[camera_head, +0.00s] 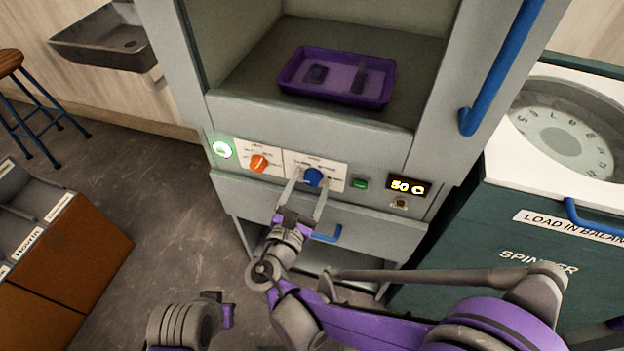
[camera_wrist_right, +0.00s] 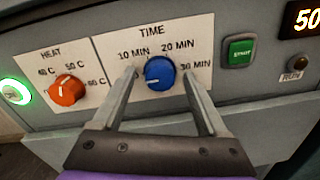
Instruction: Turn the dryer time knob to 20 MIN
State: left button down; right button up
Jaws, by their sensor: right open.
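The blue time knob (camera_wrist_right: 159,71) sits on the dryer's TIME panel (camera_wrist_right: 152,40), below the printed 10 MIN and 20 MIN, with 30 MIN to its right. It also shows in the head view (camera_head: 313,177). My right gripper (camera_wrist_right: 160,76) is open, with one finger on each side of the knob. I see gaps between the fingers and the knob, so it does not appear gripped. My left gripper (camera_head: 224,311) shows only in part at the bottom of the head view, low and away from the dryer; its jaws are unclear.
The orange heat knob (camera_wrist_right: 66,91) is left of the time knob, beside a lit green light (camera_wrist_right: 15,91). A purple tray (camera_head: 385,87) sits in the dryer chamber. The spinner (camera_head: 540,230) stands right.

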jog(key=shift+s, duration=0.15)
jog(key=shift+c, duration=0.3)
grip_shut()
jog(key=m+p, duration=0.1)
jog(key=m, duration=0.4)
jog(key=shift+r+m+p, duration=0.15)
jog(key=shift+m+p, duration=0.15)
jog(key=m+p, duration=0.1)
jog(key=m, duration=0.5)
jog(key=m+p, duration=0.1)
jog(key=m, duration=0.5)
jog(key=shift+y, duration=0.4)
jog(key=m, duration=0.5)
jog(key=shift+m+p, duration=0.3)
jog(key=shift+m, duration=0.1)
